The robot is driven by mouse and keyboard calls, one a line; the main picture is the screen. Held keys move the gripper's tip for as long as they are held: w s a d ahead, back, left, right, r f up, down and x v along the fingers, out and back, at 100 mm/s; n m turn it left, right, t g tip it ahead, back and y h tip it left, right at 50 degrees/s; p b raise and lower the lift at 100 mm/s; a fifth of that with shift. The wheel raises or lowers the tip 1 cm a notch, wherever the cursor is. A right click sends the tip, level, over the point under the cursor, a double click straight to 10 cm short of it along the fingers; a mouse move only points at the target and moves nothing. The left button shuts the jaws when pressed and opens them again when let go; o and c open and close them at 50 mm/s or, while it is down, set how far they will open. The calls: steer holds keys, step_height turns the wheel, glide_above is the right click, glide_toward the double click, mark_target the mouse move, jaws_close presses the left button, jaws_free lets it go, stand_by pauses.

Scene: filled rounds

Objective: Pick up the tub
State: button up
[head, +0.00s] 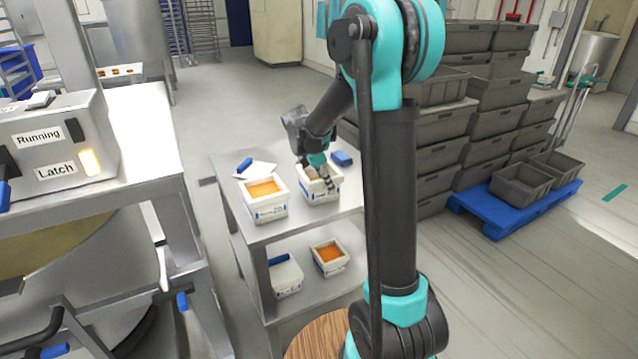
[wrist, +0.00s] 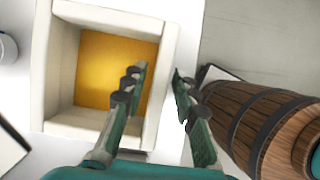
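White tubs with orange contents stand on a steel trolley (head: 290,228). The left tub (head: 266,208) on the top shelf is uncovered. My gripper (head: 325,180) is at the right tub (head: 318,198), partly hiding its inside. In the wrist view a tub (wrist: 85,125) shows at the left, with orange contents (wrist: 98,72). My gripper (wrist: 160,72) is open there, its left finger over the tub's inside and its right finger just outside the right wall. That wall is between the fingers; I cannot tell whether either touches it.
The lower shelf holds an orange-filled tub (head: 329,256) and a blue-marked white tub (head: 286,276). Blue items (head: 342,158) lie beside the upper tubs. A wooden barrel (wrist: 265,120) stands close on the right in the wrist view. Grey crates (head: 480,120) are stacked behind, right.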

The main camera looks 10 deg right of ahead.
mark_target(333, 199)
steer(key=x, duration=0.4)
steer(key=shift+w+a+f, duration=0.15)
steer(key=shift+a+f, duration=0.15)
steer(key=shift+f, duration=0.1)
jaws_close()
